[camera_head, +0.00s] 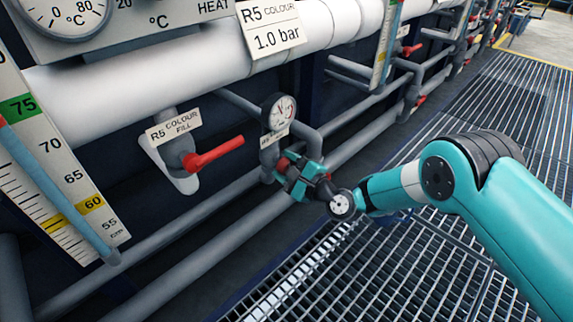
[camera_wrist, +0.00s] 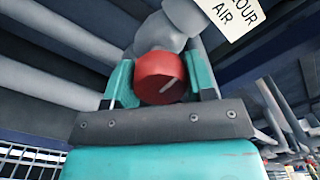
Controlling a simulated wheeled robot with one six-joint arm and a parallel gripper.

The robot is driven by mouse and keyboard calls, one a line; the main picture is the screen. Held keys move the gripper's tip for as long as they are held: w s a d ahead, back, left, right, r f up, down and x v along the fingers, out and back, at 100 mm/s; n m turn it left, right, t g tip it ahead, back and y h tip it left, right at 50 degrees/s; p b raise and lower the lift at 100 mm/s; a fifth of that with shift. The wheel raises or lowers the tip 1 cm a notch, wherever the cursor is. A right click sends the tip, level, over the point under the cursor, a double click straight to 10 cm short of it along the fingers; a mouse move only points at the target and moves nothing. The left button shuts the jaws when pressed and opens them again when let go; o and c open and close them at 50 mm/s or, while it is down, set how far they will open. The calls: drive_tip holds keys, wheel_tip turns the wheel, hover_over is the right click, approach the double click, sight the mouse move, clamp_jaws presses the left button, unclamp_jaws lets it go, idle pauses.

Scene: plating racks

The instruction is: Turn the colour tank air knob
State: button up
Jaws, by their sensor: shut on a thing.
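The colour tank air knob is a round red knob with a pale line on its face; it sits in the middle of the wrist view (camera_wrist: 160,78) on a grey pipe fitting. In the head view only a bit of red shows beside my gripper (camera_head: 299,178), below a small gauge (camera_head: 280,111). My gripper's teal fingers are on both sides of the knob in the wrist view (camera_wrist: 163,85), shut on it. The pale line slants up to the right. A white label reading "...OUR AIR" (camera_wrist: 232,14) hangs above right of the knob.
A red lever handle (camera_head: 213,153) labelled "R5 COLOUR FILL" (camera_head: 173,128) sticks out left of my gripper. A thick white pipe (camera_head: 140,78) runs above. Grey pipes (camera_head: 225,215) run below. The grated floor (camera_head: 400,270) is open on the right.

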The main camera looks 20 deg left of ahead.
drive_tip(key=shift+m, duration=0.6)
drive_tip(key=o, duration=0.9)
drive_tip(key=shift+p+v, duration=8.75)
drive_tip(key=shift+p, duration=2.55)
drive_tip(key=shift+w, duration=0.1)
